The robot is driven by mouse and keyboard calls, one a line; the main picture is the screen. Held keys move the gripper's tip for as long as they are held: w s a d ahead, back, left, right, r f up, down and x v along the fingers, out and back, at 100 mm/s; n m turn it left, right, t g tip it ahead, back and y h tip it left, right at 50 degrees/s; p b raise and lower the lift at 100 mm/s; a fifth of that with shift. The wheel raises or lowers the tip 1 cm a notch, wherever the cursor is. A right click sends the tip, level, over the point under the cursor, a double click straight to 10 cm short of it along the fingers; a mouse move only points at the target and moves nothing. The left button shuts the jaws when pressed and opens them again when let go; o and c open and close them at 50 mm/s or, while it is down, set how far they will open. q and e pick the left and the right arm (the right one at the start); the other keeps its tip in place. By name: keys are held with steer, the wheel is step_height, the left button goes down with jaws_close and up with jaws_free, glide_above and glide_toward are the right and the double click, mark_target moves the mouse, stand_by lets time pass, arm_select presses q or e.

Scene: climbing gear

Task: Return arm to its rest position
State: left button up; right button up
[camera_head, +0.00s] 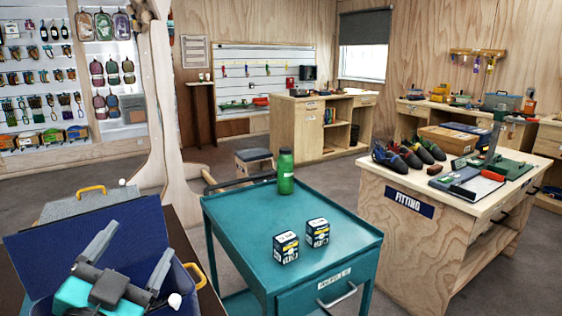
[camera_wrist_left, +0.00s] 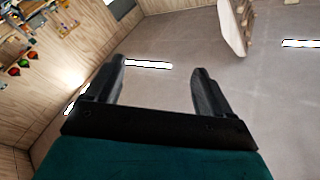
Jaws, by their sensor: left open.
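My left gripper (camera_head: 136,243) is in the lower left of the head view, in front of an open blue case (camera_head: 40,250). Its two grey fingers are spread apart with nothing between them. The teal body of my gripper fills the bottom of that view. My right gripper is not in view.
A teal cart (camera_head: 240,232) stands just right of the blue case, carrying a green bottle (camera_head: 286,172) and two small dark boxes (camera_head: 286,247) (camera_head: 317,232). A wooden fitting bench (camera_head: 415,255) with shoes stands further right. Grey floor (camera_head: 345,185) is open between the furniture.

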arm_select(q)
steer(key=s+a+f+n+g+y, duration=0.1)
steer(key=s+f+n+g, duration=0.2)
steer(key=f, duration=0.5)
steer(key=s+a+f+n+g+y, duration=0.1)
steer(key=s+f+g+y, duration=0.15)
steer(key=f+g, duration=0.4)
steer(key=s+d+f+n+g+h, duration=0.1)
steer(key=s+d+f+g+h, duration=0.1)
steer(key=s+f+g, duration=0.85)
steer(key=w+d+f+t+h+b, duration=0.1)
steer(key=w+f+t, duration=0.1)
steer(key=f+t, duration=0.3)
steer(key=w+d+f+t+h+b, duration=0.1)
steer(key=d+f+t+b, duration=0.1)
steer(key=f+t, duration=0.3)
step_height(320, 180, down, 4)
steer(key=shift+w+r+t, duration=0.2)
steer(key=shift+w+t, duration=0.15)
steer(key=shift+t, duration=0.05)
steer(key=shift+d, duration=0.1)
stand_by(0.8)
